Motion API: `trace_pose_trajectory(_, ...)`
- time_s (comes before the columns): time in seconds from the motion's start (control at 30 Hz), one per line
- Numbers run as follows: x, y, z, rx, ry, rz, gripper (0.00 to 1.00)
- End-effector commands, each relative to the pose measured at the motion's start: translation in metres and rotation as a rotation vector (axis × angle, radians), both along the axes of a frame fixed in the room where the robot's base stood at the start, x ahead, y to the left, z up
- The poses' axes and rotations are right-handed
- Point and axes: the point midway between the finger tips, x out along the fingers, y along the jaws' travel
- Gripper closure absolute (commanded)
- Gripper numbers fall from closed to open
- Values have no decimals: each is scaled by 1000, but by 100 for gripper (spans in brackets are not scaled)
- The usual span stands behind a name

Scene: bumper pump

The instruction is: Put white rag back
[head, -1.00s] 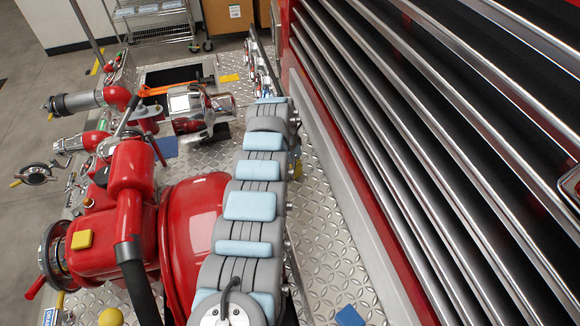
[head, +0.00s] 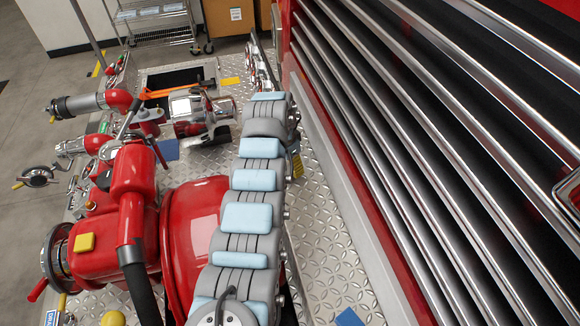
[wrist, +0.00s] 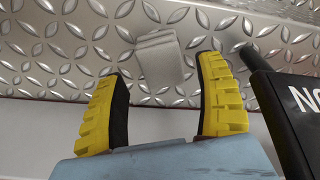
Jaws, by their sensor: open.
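A pale grey-white folded piece (wrist: 160,62), which looks like the white rag, lies on the diamond-plate metal in the wrist view. My gripper (wrist: 159,74) is open, with its two yellow ribbed fingers apart on either side of the rag's near end. The rag lies beyond and between the fingertips; I cannot tell if they touch it. In the head view my arm hides the rag and most of the gripper, and only a yellow patch of finger (head: 297,165) shows beside the arm.
A black object with white lettering (wrist: 292,108) stands close to the right finger in the wrist view. In the head view, red pump piping (head: 110,245) fills the left, and a slatted red-and-chrome grille (head: 440,130) rises on the right. A narrow diamond-plate strip (head: 325,245) lies between.

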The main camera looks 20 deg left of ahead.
Motion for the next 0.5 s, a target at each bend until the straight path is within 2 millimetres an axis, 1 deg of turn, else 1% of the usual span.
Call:
trace_pose_trajectory(0.03,0,1,7,1,-3,0,30)
trace_pose_trajectory(0.17,-2,2,22,2,-5,2,30)
trace_pose_trajectory(0.3,-4,5,46,3,-8,2,30)
trace_pose_trajectory(0.5,-8,6,70,1,-3,1,30)
